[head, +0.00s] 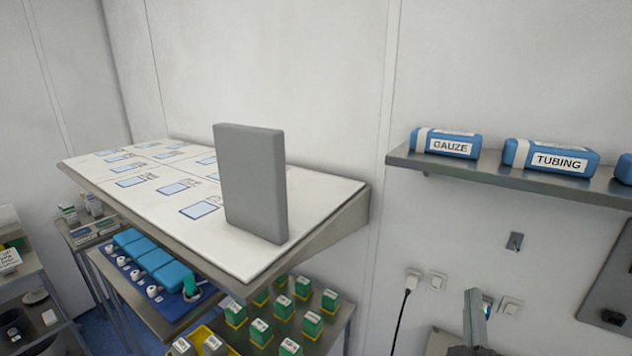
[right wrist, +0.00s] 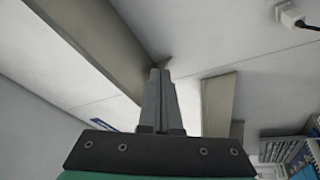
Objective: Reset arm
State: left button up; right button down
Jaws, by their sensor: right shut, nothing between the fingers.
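My right gripper (head: 475,318) shows at the bottom right of the head view, in front of the wall and below the wall shelf. In the right wrist view its fingers (right wrist: 158,100) are together with nothing between them. It touches no object that I can see. My left gripper is not in view.
A grey upright block (head: 250,185) stands on a white sloped board (head: 130,170) with printed blue outlines. Below are green boxes (head: 283,307) and a blue tray (head: 172,300). A wall shelf (head: 500,177) holds blue packs labelled GAUZE (head: 446,143) and TUBING (head: 550,157). Wall sockets (head: 437,281) sit near my right gripper.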

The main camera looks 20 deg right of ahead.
jog(key=s+a+r+m+t+y, duration=0.1)
jog(key=a+r+m+t, duration=0.15)
jog(key=r, duration=0.55)
jog(key=a+r+m+t, duration=0.1)
jog(key=a+r+t, duration=0.15)
jog(key=r, duration=0.45)
jog(key=s+a+r+t+y, duration=0.6)
jog(key=s+a+r+y, duration=0.4)
jog(key=a+r+y, duration=0.4)
notch_tip(320, 180, up, 28)
jog(key=w+d+p, duration=0.1)
jog(key=p, duration=2.6)
jog(key=shift+d+f+g+p, duration=0.2)
jog(key=shift+d+g+p, duration=0.05)
jog(key=shift+g+p, duration=0.05)
jog(key=shift+w+n+h, duration=0.1)
jog(key=shift+n+h, duration=0.15)
jog(key=shift+h, duration=0.15)
